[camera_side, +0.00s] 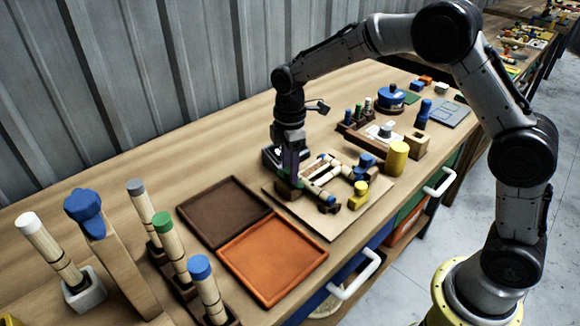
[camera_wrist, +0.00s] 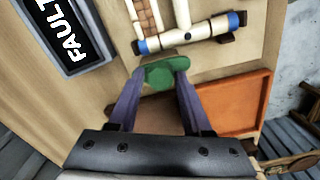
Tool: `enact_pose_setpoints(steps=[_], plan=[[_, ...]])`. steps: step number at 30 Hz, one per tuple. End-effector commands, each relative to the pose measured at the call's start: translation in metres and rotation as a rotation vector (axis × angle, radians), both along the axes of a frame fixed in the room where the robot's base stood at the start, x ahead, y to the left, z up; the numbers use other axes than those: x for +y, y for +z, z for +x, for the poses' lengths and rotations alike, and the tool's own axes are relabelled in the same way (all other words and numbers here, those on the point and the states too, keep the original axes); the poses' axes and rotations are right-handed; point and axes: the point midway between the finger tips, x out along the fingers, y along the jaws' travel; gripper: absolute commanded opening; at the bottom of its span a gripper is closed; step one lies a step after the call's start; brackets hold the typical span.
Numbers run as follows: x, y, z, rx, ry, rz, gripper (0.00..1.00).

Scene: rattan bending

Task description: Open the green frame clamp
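The green clamp piece (camera_wrist: 165,72) shows in the wrist view at the near edge of the rattan frame. My gripper (camera_wrist: 160,78) has its two purple-grey fingers apart, with one tip at each side of the green piece. No clear gap shows between tips and green piece, but I cannot tell whether they press on it. The rattan frame (camera_wrist: 190,36) has blue-ended light rods.
The frame board (camera_side: 355,203) also carries blue and yellow clamp pieces. A brown tray (camera_side: 222,211) and an orange tray (camera_side: 272,257) lie left of it. A yellow cylinder (camera_side: 397,158) stands at the right. A "FAULT" sign (camera_wrist: 72,40) shows left in the wrist view.

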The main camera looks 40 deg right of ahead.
Motion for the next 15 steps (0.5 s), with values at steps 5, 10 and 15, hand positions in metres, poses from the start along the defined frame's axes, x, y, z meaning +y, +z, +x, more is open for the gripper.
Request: enact_pose_setpoints(steps=[5, 10, 15], plan=[[0.0000, -0.0011, -0.0003, 0.002, -0.001, 0.000, 0.67], [0.0001, -0.0013, -0.0004, 0.002, -0.002, 0.000, 0.67], [0.0001, 0.0083, 0.0001, 0.001, -0.002, 0.000, 0.67]])
